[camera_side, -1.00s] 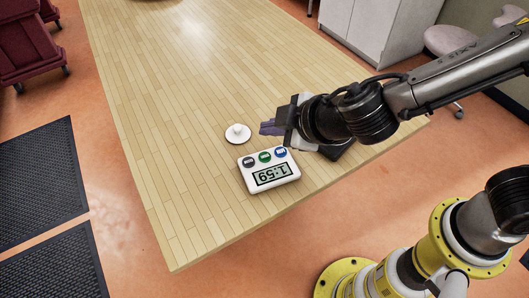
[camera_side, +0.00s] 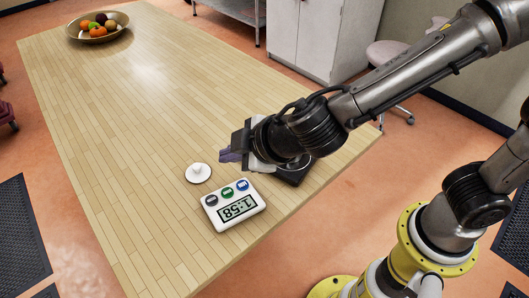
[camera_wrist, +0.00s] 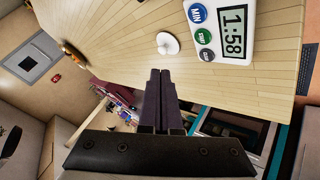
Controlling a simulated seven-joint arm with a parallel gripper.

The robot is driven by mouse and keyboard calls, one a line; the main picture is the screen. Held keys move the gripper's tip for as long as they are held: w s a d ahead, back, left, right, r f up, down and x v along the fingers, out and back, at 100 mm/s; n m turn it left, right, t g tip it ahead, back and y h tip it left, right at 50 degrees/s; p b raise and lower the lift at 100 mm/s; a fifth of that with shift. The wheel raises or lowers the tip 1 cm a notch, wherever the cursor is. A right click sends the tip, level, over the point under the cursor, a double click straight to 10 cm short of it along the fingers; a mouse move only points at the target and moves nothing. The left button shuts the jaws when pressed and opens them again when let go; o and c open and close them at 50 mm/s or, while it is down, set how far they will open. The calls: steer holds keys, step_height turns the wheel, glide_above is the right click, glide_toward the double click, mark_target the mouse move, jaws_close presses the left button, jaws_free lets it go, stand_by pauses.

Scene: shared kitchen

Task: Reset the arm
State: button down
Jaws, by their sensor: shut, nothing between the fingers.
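My gripper (camera_side: 228,155) is over the near part of the wooden table (camera_side: 110,140), with its purple fingers pointing left. In the wrist view its two fingers (camera_wrist: 160,80) lie side by side, shut with nothing between them. Just below and left of it in the side view are a white round lid-like piece with a knob (camera_side: 198,173) and a white timer (camera_side: 233,206) with three round buttons, reading 1:58. Both also show in the wrist view, the knobbed piece (camera_wrist: 168,44) and the timer (camera_wrist: 226,30). My gripper appears apart from them.
A dark flat object (camera_side: 295,172) lies on the table, partly hidden behind my wrist. A bowl of fruit (camera_side: 97,27) stands at the far left end. The middle of the table is clear. A white cabinet (camera_side: 325,35) and a stool (camera_side: 388,55) stand beyond it.

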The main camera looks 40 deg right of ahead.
steer(key=d+r+m+h, duration=0.2)
steer(key=d+r+m, duration=0.3)
steer(key=d, duration=0.6)
steer(key=d+r+m+h, duration=0.25)
steer(key=d+r, duration=0.35)
steer(key=d, duration=0.5)
steer(key=s+d+m+g, duration=0.1)
steer(key=s+d+m, duration=0.4)
steer(key=s+d, duration=0.55)
steer(key=s+a+f+n+g+y, duration=0.1)
steer(key=s+a+f+g+y, duration=0.1)
steer(key=s+a+f, duration=0.3)
steer(key=s+a+y, duration=0.1)
steer(key=s, duration=0.3)
steer(key=shift+f, duration=0.15)
steer(key=shift+w+n, duration=0.1)
steer(key=shift+n, duration=0.15)
